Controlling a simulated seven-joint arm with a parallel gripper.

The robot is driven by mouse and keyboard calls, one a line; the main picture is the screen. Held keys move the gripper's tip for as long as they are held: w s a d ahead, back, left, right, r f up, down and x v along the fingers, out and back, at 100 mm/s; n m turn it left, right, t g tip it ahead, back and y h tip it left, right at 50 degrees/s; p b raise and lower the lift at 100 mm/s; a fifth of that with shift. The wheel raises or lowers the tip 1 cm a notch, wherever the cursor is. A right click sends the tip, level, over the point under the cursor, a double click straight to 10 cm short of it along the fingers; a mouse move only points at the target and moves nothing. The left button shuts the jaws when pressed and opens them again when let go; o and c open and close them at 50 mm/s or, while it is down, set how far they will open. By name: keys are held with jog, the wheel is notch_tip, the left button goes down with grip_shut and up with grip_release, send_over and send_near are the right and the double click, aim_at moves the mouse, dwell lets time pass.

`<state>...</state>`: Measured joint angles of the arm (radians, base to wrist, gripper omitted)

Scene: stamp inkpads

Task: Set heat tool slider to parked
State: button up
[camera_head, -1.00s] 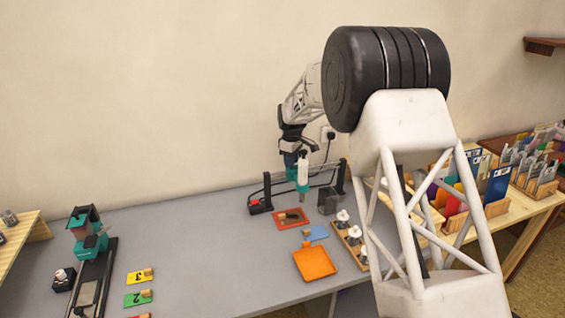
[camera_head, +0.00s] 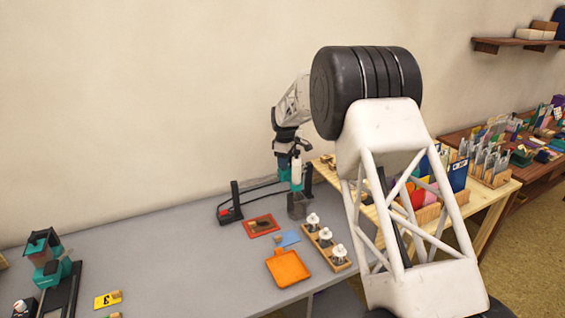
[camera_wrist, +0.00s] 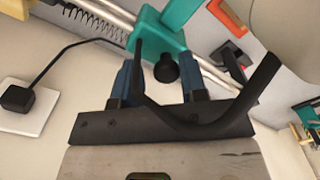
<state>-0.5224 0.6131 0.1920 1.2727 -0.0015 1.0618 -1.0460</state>
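The heat tool (camera_head: 296,176), a white and teal upright body, hangs on a rail between two black posts at the back of the grey table. It is near the right post, with its lower end at a grey metal cup (camera_head: 297,206). In the wrist view its teal slider bracket (camera_wrist: 185,20) sits on the silver rail, with a round black knob (camera_wrist: 166,70) below it. My gripper (camera_wrist: 160,88) has its blue fingers apart, with the knob between them; gaps show beside the knob. In the head view my gripper (camera_head: 285,160) is behind the tool and partly hidden.
A red-framed inkpad (camera_head: 262,226), a blue card (camera_head: 288,239) and an orange pad (camera_head: 288,268) lie in front of the rail. A wooden rack of white-topped stamps (camera_head: 326,249) stands to their right. A black plug (camera_wrist: 17,97) shows on the wall.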

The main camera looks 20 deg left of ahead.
jog(key=shift+o, duration=1)
jog(key=shift+s+a, duration=0.1)
jog(key=shift+r, duration=3.85)
jog(key=shift+r, duration=0.1)
